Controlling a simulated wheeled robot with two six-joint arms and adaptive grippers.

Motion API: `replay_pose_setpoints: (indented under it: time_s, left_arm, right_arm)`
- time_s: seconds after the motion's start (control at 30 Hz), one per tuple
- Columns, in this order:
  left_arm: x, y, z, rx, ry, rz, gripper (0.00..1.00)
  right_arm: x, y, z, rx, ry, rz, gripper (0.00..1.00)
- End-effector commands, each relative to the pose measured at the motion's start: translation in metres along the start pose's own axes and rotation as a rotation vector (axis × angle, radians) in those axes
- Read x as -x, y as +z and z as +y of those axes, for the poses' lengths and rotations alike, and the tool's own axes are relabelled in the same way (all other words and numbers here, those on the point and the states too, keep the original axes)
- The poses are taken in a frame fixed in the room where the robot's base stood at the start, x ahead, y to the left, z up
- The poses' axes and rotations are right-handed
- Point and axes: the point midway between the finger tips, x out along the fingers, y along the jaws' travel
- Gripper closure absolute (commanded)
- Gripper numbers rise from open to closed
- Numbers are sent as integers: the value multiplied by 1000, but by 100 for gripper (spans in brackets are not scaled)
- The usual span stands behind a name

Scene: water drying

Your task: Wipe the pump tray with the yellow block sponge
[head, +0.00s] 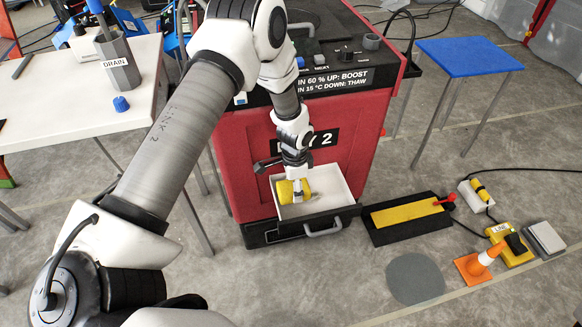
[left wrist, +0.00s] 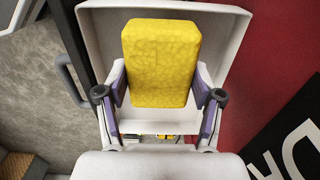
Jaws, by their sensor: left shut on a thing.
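The yellow block sponge (left wrist: 160,62) is held between the two fingers of my left gripper (left wrist: 160,88), which is shut on it. In the head view the sponge (head: 285,192) shows beside my left gripper (head: 298,187), at the left part of the pump tray. The pump tray (head: 335,188) is a white open box at the front foot of the red machine. In the left wrist view the tray's wall (left wrist: 240,18) surrounds the sponge on the far side. I cannot tell whether the sponge touches the tray floor. My right gripper is not in view.
The red machine (head: 235,160) stands right behind the tray. A black platform with a yellow pad (head: 405,213), an orange cone (head: 478,262) and a grey disc (head: 415,278) lie on the floor to the right. A white table (head: 70,100) stands left, a blue stool (head: 468,56) right.

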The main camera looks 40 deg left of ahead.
Motion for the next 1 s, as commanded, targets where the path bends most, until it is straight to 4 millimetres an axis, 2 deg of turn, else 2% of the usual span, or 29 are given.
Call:
replay_pose_setpoints:
  time_s: [0.03, 0.5, 1.0]
  left_arm:
    - [9, 0, 1, 0, 0, 0, 61]
    - [49, -3, 6, 6, 0, 0, 61]
    - [52, -3, 7, 7, 0, 0, 61]
  right_arm:
    - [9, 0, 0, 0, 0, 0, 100]
    - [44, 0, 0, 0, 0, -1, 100]
    - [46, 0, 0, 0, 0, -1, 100]
